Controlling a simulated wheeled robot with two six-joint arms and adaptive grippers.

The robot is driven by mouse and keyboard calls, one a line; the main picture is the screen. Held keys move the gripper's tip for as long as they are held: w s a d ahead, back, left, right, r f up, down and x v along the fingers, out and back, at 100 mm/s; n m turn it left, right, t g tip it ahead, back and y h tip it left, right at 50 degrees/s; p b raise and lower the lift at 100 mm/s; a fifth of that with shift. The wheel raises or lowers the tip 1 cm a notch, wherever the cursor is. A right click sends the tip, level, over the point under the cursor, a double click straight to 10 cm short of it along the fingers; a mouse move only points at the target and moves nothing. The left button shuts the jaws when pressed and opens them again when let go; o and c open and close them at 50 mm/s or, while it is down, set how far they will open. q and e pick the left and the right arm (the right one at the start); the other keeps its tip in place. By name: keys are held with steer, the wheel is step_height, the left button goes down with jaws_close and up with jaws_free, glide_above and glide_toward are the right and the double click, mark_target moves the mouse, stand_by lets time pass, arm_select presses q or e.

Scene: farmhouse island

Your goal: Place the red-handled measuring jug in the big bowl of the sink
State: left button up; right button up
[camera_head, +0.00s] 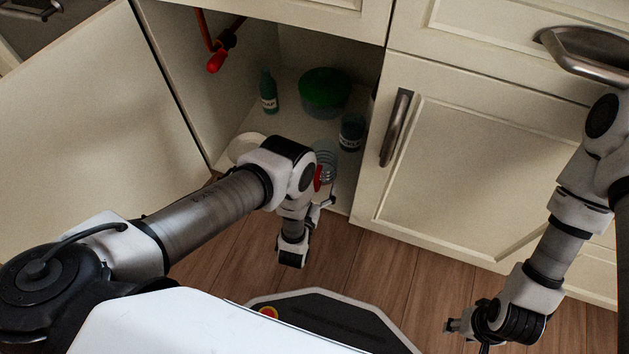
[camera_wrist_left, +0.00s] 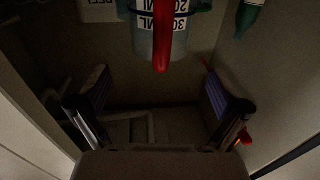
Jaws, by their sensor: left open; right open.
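The measuring jug (camera_head: 327,158) stands on the cabinet floor near the front, partly hidden by my left wrist; its red handle (camera_head: 318,178) faces out. In the left wrist view the clear jug (camera_wrist_left: 180,38) with printed markings is at the top, its red handle (camera_wrist_left: 164,38) toward me. My left gripper (camera_wrist_left: 158,88) is open and empty, fingers spread on either side of the handle's line, with the handle apparently beyond them. In the head view the left gripper is largely hidden by its own wrist. My right gripper (camera_head: 462,328) is open and empty, low at the right. The sink is out of view.
The cabinet holds a green bottle (camera_head: 268,92), a green-lidded container (camera_head: 324,90), a dark jar (camera_head: 352,132) and a pale round item (camera_head: 246,146). A red-handled valve (camera_head: 217,60) hangs at the upper left. The open door (camera_head: 95,140) and closed door (camera_head: 440,160) flank the opening.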

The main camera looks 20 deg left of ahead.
arm_select(q)
steer(key=w+b, duration=0.1)
steer(key=w, duration=0.1)
steer(key=w+b, duration=0.1)
steer(key=w, duration=0.1)
steer(key=w+b, duration=0.1)
steer(key=w, duration=0.1)
steer(key=shift+w+a+f, duration=0.15)
steer(key=shift+w+a, duration=0.15)
steer(key=shift+w, duration=0.5)
steer(key=shift+c, duration=0.4)
steer(key=c, duration=1.1)
steer(key=shift+r, duration=0.25)
steer(key=shift+r+p, duration=0.35)
steer(key=shift+p, duration=0.1)
